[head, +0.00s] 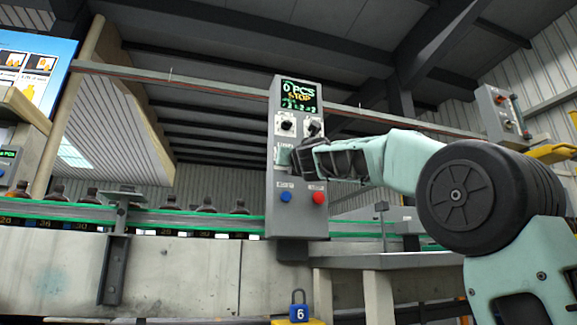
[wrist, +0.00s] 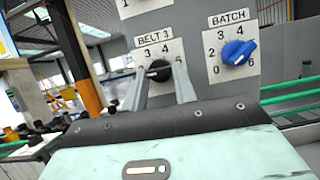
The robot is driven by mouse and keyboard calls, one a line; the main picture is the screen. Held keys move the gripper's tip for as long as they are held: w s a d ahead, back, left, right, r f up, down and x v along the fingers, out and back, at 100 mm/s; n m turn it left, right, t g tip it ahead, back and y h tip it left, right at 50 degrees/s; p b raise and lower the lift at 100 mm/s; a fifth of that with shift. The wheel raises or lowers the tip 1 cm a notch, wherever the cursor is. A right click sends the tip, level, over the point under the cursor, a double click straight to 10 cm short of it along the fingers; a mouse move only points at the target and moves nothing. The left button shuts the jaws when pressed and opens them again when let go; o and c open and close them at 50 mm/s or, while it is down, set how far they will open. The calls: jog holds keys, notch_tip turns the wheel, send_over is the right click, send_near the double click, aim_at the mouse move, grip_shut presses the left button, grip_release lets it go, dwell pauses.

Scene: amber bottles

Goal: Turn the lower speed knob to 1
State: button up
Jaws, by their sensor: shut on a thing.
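The grey control panel (head: 271,190) stands upright in the middle of the head view. In the wrist view, a black knob (wrist: 158,70) sits on a white dial plate labelled BELT 3. My gripper (wrist: 160,76) has one finger on each side of this knob and is shut on it. The plate's 3 and 4 show above the knob; its lower numbers are hidden by the fingers, and I cannot tell where the knob points. In the head view my gripper (head: 300,158) covers the panel's lower knobs.
A blue BATCH knob (wrist: 238,52) is close on the right. Two upper knobs (head: 287,125) (head: 313,127) sit under the green screen (head: 298,96), reading 0 PCS STOP. A blue button (head: 285,197) and red button (head: 319,198) are below. Bottles (head: 206,206) line the conveyor at left.

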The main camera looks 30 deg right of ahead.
jog(key=shift+d+n+y+b, duration=0.1)
jog(key=shift+n+y+b, duration=0.2)
jog(key=shift+n+y, duration=1.05)
jog(key=shift+d+n+y+b, duration=0.1)
jog(key=shift+n+y+b, duration=0.3)
jog(key=shift+n, duration=1.8)
jog(key=shift+d+n+y+b, duration=0.1)
jog(key=shift+n+y+b, duration=0.1)
jog(key=shift+n+y, duration=1.15)
jog(key=shift+n, duration=0.6)
jog(key=o, duration=1)
jog(key=shift+c, duration=0.2)
jog(key=shift+s, duration=0.1)
jog(key=b+v, duration=0.3)
jog(key=v, duration=1.4)
jog(key=shift+a+f, duration=0.2)
